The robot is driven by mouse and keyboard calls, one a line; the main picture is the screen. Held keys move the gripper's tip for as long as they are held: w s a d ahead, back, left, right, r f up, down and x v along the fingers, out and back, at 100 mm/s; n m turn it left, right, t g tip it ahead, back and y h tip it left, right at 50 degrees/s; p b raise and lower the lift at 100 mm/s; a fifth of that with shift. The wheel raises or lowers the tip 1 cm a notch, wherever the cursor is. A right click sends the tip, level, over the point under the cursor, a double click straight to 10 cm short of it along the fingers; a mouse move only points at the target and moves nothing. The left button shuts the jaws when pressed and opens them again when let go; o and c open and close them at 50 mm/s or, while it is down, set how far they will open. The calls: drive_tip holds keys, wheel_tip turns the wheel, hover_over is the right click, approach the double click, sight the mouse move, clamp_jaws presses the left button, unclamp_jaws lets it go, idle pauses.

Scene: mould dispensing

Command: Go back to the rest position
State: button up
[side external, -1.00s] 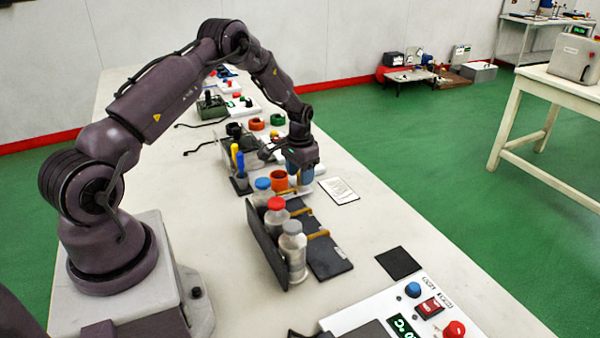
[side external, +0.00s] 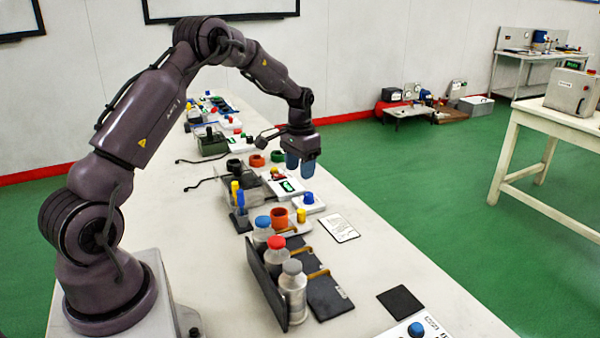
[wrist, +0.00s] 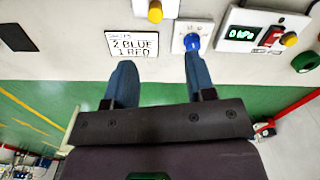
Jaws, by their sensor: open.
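My gripper (side external: 300,163) is raised above the bench, with its blue fingers pointing down. In the wrist view my gripper (wrist: 157,75) has its two blue fingers spread apart with nothing between them. Below it on the bench is a small white unit with a blue knob (side external: 308,198), which also shows beyond the right fingertip in the wrist view (wrist: 192,42). A gap separates the fingertips from the things on the bench in the side view.
A dark rack (side external: 262,292) holds bottles with blue, red and grey caps. An orange cup (side external: 280,218) stands behind it. A card (wrist: 133,43) reads "2 BLUE 1 RED". A black square pad (side external: 400,301) lies near the front. The air around my gripper is clear.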

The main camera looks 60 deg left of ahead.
drive_tip(key=s+d+r+m+t, duration=0.1)
drive_tip(key=s+d+r+t, duration=0.1)
drive_tip(key=s+d+r, duration=0.7)
drive_tip(key=s+d+r+m+t, duration=0.1)
drive_tip(key=s+d+r+t, duration=0.2)
drive_tip(key=s+d+r, duration=0.7)
drive_tip(key=s+d, duration=0.4)
drive_tip(key=d, duration=0.2)
drive_tip(key=shift+d+r+m+t, duration=0.2)
drive_tip(key=shift+d+m+t, duration=0.1)
